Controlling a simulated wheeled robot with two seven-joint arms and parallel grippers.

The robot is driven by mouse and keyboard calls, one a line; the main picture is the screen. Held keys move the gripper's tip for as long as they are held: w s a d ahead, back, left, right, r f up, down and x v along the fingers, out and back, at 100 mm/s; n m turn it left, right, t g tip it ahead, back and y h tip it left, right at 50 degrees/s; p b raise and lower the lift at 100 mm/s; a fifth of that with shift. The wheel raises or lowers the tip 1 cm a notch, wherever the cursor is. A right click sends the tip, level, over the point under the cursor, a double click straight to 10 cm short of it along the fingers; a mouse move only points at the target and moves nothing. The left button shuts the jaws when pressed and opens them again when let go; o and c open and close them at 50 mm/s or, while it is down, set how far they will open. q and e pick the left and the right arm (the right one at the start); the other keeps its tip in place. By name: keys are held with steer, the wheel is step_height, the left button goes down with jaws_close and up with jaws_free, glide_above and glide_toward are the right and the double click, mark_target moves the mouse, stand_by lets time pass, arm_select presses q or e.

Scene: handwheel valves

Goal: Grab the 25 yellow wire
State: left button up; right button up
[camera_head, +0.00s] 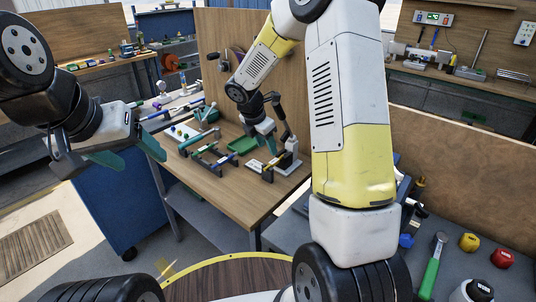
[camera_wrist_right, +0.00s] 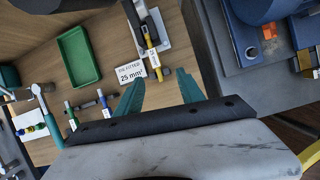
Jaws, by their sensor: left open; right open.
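My left gripper (camera_head: 133,154) is open and empty at the left, away from the wire.
A green tray (camera_wrist_right: 80,57) lies beside the label on the wooden table (camera_head: 222,188). Several wires with green and blue bands (camera_wrist_right: 72,115) lie nearby. Blue equipment (camera_wrist_right: 258,18) stands to the right in the wrist view. A wooden panel (camera_head: 215,30) rises behind the table.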

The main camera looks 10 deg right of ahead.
mark_target(271, 163)
steer(key=shift+w+a+f+n, duration=0.1)
steer(key=shift+w+f+n, duration=0.2)
steer(key=shift+f, duration=0.3)
steer(key=shift+w+f+n, duration=0.2)
steer(key=shift+f+n, duration=0.2)
steer(key=shift+f, duration=0.15)
steer(key=x, duration=0.7)
steer(key=shift+w+f, duration=0.2)
steer(key=shift+f, duration=0.05)
jaws_close()
